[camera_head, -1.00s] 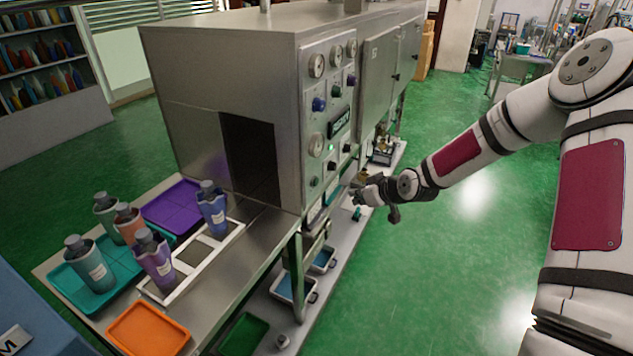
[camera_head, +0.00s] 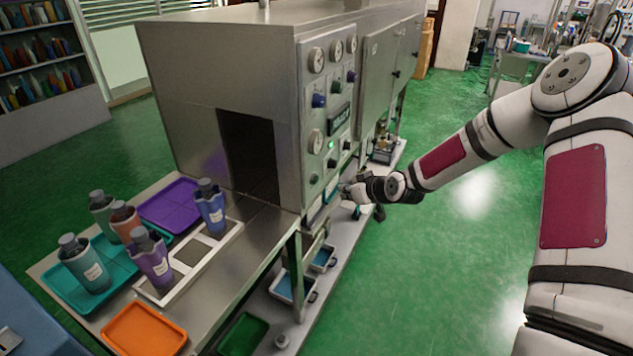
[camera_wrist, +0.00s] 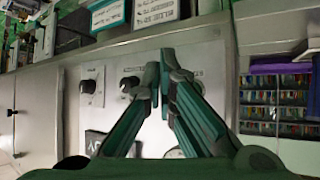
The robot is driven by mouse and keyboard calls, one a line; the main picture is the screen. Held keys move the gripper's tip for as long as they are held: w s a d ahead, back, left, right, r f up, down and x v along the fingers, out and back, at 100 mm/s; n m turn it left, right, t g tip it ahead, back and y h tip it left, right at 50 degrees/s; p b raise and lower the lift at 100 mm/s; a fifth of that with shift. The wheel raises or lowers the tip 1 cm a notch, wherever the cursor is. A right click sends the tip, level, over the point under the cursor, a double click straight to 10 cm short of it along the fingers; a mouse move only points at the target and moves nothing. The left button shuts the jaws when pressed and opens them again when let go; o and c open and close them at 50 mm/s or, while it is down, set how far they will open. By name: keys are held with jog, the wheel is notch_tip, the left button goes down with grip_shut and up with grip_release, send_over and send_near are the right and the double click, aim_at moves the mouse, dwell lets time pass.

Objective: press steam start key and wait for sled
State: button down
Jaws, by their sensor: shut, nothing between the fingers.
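The steam tunnel's control panel (camera_head: 325,110) carries gauges, blue and dark knobs, a display and a small lit green spot (camera_head: 331,144). I cannot tell which control is the steam start key. My gripper (camera_head: 346,189) is shut and empty, just in front of the panel's lower edge. In the wrist view, its fingertips (camera_wrist: 164,58) meet in front of the panel, which appears upside down with dark knobs (camera_wrist: 90,86) beside them. Contact cannot be told. A white slotted frame (camera_head: 226,241), perhaps the sled, lies before the dark tunnel opening (camera_head: 248,160) and holds two sleeved bottles.
A teal tray (camera_head: 75,292) holds several bottles on the steel table. A purple tray (camera_head: 168,203) and an orange tray (camera_head: 145,330) lie beside the frame. A lower shelf with trays (camera_head: 292,288) runs under the machine. Green floor at right is open.

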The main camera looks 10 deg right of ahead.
aim_at(315, 179)
jog(key=shift+w+a+b, duration=0.4)
jog(key=shift+w+a, duration=0.4)
jog(key=shift+a, duration=0.25)
jog(key=shift+w+a+b, duration=0.4)
jog(key=shift+w+a, duration=0.4)
jog(key=shift+a, duration=0.25)
jog(key=shift+a, duration=0.15)
jog(key=shift+w+a, duration=0.2)
jog(key=shift+w, duration=0.05)
